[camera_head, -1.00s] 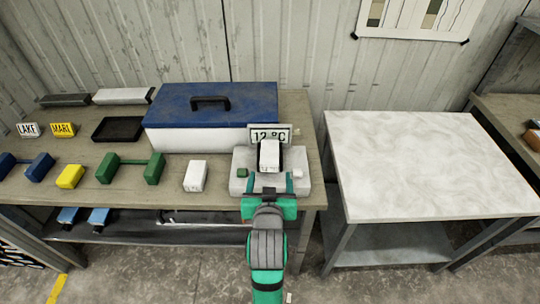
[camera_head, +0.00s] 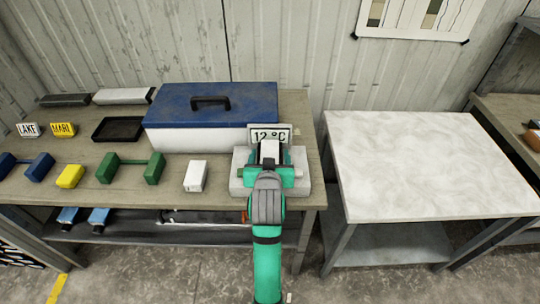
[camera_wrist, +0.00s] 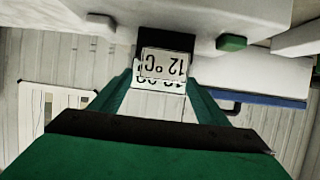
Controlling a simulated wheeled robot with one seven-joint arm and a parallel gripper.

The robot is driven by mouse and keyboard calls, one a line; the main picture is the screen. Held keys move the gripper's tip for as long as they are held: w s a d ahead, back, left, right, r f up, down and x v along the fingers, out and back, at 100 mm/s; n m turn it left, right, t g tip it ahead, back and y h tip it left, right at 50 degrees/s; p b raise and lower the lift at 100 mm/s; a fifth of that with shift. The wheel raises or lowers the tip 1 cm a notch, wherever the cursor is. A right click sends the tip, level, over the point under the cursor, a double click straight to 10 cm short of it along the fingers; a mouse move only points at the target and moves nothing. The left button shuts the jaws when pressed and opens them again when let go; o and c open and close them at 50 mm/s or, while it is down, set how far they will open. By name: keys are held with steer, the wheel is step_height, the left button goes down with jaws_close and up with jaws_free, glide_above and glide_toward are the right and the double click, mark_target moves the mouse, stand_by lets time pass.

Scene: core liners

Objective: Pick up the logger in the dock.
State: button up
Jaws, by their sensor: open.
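The dock (camera_head: 236,184) is a pale grey block at the bench's right end, with a "12 °C" sign (camera_head: 285,134) at its back. The logger (camera_head: 269,149), a small white box, stands in the dock in front of the sign, partly hidden by my gripper. My green gripper (camera_head: 269,162) is open, its fingers on either side of the logger in the head view; I cannot tell whether they touch it. In the wrist view, turned upside down, a "12 °C" plate (camera_wrist: 165,66) shows between the gripper fingers (camera_wrist: 160,88).
A blue-lidded white case (camera_head: 180,107) stands close behind the dock. A separate white box (camera_head: 195,176) lies left of it. Green (camera_head: 153,169), yellow (camera_head: 70,177) and blue pieces stand farther left. The pale-topped table (camera_head: 430,165) to the right is clear.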

mark_target(270, 152)
steer(key=x, duration=0.3)
steer(key=shift+w+f, duration=0.1)
steer(key=c, duration=1.2)
